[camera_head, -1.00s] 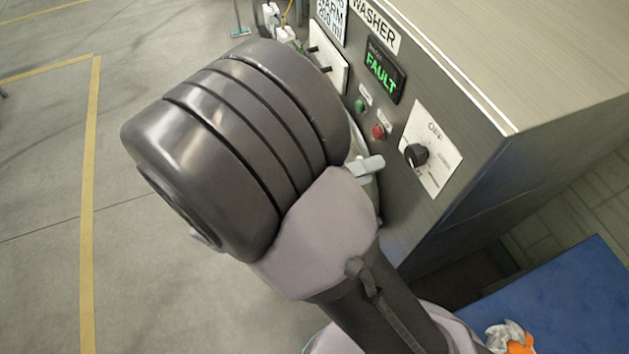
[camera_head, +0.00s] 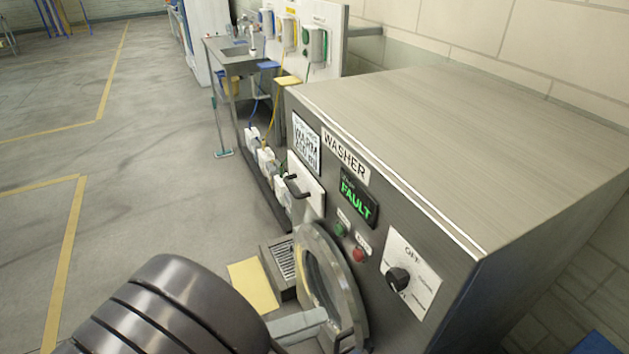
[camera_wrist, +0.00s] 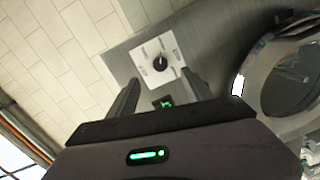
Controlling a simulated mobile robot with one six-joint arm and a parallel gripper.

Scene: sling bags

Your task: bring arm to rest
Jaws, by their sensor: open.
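My gripper (camera_wrist: 160,77) shows in the wrist view with its two fingers apart and nothing between them. The front of the washer is behind the fingers, with the dial (camera_wrist: 159,63) between and beyond the tips. In the head view a dark, rounded part of my arm fills the bottom left corner; my gripper does not show there. The washer (camera_head: 470,180) stands at the right, its display (camera_head: 357,200) reading FAULT in green. Its round door (camera_head: 335,290) is at the bottom, partly cut off, and shows in the wrist view at the right (camera_wrist: 290,75).
A yellow pad (camera_head: 253,284) and a drain grate (camera_head: 283,262) lie beside the washer front. Behind stand a metal sink (camera_head: 235,50) and a panel of dispensers (camera_head: 318,42). Open concrete floor (camera_head: 130,170) with yellow lines is at the left.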

